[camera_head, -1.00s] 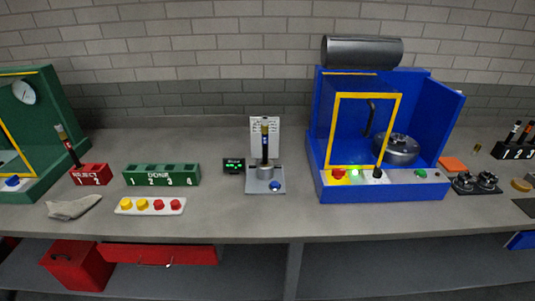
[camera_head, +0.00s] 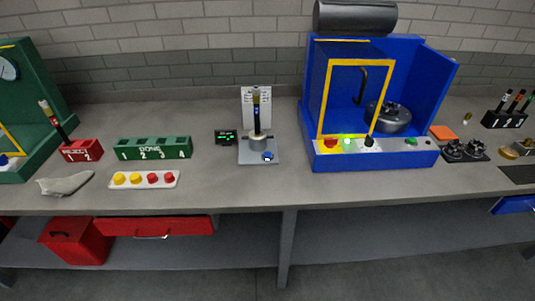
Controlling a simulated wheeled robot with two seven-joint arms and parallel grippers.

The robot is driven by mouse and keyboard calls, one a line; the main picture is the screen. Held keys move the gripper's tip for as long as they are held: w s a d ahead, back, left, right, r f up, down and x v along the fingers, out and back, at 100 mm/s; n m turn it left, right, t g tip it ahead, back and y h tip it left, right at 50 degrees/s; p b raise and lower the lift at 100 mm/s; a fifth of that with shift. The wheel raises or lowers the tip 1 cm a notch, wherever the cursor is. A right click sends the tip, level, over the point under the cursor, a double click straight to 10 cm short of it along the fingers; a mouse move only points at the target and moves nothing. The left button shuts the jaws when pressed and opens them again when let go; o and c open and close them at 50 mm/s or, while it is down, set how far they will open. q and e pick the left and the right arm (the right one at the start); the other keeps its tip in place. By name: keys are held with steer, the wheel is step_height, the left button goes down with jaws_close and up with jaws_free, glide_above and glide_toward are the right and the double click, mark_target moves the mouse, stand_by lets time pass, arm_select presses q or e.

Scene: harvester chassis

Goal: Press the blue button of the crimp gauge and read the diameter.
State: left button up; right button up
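The crimp gauge (camera_head: 258,149) stands on the bench at the middle of the head view. It has a grey base, an upright dark cylinder with a light band in its holder, and a white card behind. Its blue button (camera_head: 268,156) is at the front right of the base, uncovered. A small black display (camera_head: 226,137) with green characters sits just left of the gauge; the characters are too small to read. Neither of my grippers shows in the view.
A green rack (camera_head: 152,148) marked DONE, a red REJECT rack (camera_head: 81,151) and a strip of yellow and red buttons (camera_head: 143,180) lie left. A blue machine (camera_head: 375,157) stands right of the gauge. Bare bench lies before the gauge.

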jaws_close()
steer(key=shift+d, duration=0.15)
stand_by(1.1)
